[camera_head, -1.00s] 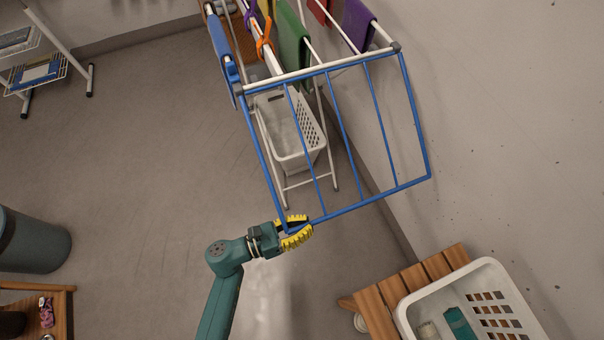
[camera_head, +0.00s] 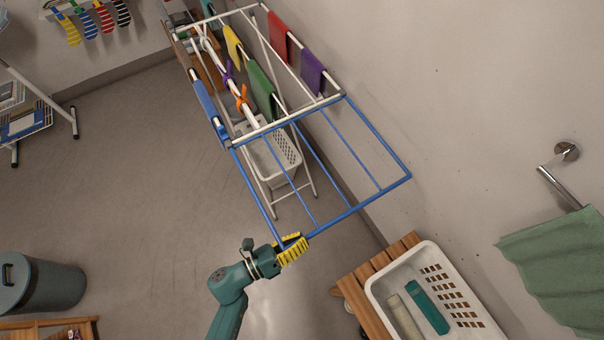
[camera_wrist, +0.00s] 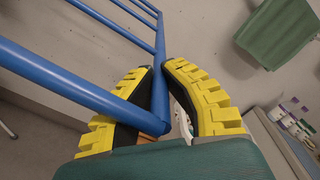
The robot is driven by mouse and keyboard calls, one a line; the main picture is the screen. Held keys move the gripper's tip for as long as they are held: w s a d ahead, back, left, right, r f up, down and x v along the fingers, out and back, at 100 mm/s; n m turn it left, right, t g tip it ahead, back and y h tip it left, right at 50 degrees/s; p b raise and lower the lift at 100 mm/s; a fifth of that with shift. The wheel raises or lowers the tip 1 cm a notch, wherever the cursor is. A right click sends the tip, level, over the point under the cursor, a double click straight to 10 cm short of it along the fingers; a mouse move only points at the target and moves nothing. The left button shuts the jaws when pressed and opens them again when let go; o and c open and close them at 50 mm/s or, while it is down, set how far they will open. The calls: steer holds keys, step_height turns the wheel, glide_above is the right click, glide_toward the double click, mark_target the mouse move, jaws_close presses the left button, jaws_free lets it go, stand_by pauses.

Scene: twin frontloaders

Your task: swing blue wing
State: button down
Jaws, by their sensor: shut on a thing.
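The blue wing (camera_head: 363,199) is a framed panel of blue bars, attached along one edge to the white drying rack (camera_head: 290,132). It reaches out from the rack's near end toward me. My gripper (camera_head: 290,247) is shut on the wing's near left corner. In the wrist view, the yellow ribbed fingers (camera_wrist: 163,100) close around the corner where the blue bars (camera_wrist: 80,85) meet. The fingers partly hide that corner.
A white basket (camera_head: 376,280) with bottles stands on a wooden bench (camera_head: 352,290) at the lower right, close to my gripper. A green towel (camera_head: 560,265) hangs at the right wall. A grey bin (camera_head: 40,285) stands lower left. Floor between is clear.

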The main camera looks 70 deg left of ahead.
steer(key=shift+r, duration=0.4)
steer(key=c, duration=1.1)
jaws_free()
steer(key=shift+o, duration=0.2)
steer(key=shift+f, duration=0.1)
steer(key=shift+s, duration=0.65)
steer(key=s+d, duration=0.2)
steer(key=s, duration=0.8)
steer(key=shift+s+d, duration=0.15)
steer(key=shift+s, duration=0.05)
